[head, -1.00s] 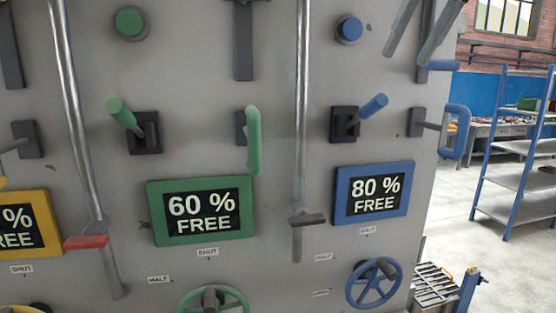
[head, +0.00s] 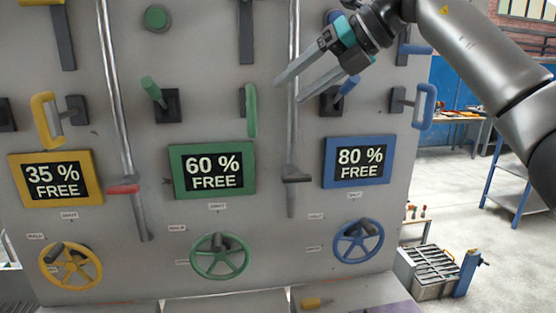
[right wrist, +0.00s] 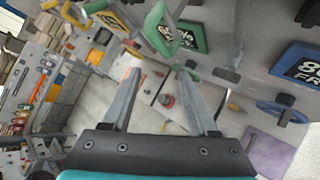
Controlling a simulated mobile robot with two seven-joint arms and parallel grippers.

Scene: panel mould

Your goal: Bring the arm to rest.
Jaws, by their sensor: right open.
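My right gripper (head: 290,90) reaches in from the upper right in the head view. Its two grey fingers are apart with nothing between them, in front of the panel by the right metal rod (head: 293,140). Part of the blue lever and blue knob is hidden behind it. In the right wrist view the same open fingers (right wrist: 158,75) frame empty space, with floor and small items beyond. My left gripper is not in view.
The grey panel bears a yellow display (head: 56,178), a green display (head: 212,170) and a blue display (head: 358,161), with handwheels below. A blue handle (head: 424,106) juts from the right edge. A metal crate (head: 430,270) stands on the floor at the right, where floor is open.

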